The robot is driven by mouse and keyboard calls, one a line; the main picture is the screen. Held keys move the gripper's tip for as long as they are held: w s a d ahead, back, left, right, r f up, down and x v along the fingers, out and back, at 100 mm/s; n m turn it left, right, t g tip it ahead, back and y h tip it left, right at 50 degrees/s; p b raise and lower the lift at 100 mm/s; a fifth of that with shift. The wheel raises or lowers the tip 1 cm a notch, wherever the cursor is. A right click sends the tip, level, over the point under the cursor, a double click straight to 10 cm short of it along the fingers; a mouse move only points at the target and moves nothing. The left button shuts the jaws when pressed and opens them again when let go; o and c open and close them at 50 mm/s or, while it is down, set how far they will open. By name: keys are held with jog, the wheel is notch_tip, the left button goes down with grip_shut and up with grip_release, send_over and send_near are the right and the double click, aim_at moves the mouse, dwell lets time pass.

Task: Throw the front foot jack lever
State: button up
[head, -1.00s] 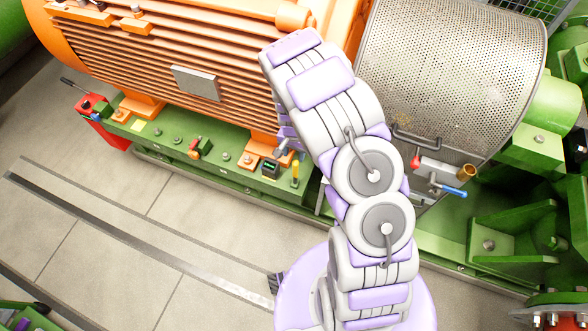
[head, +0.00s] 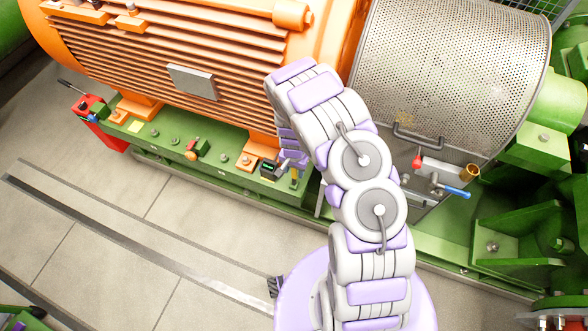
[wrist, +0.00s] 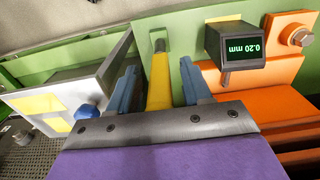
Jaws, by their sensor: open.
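A lever with a yellow handle (wrist: 158,82) stands at the green base rail beside the motor's orange foot (wrist: 275,85). In the wrist view it lies between the two blue-grey fingers of my gripper (wrist: 159,70), which are open on either side of it. A gap shows on each side, so the fingers do not grip it. In the head view the lever (head: 294,175) is partly hidden by the end of my arm. A dark gauge (wrist: 237,45) reading 0.20 mm sits right of the fingers; it also shows in the head view (head: 268,169).
A pale box (wrist: 75,85) with yellow labels and a blue knob (wrist: 87,112) is close left of the fingers. The perforated guard (head: 445,75) and a blue-handled valve (head: 456,193) are right of my arm.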

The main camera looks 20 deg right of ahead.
jog(key=shift+c, duration=0.4)
grip_shut()
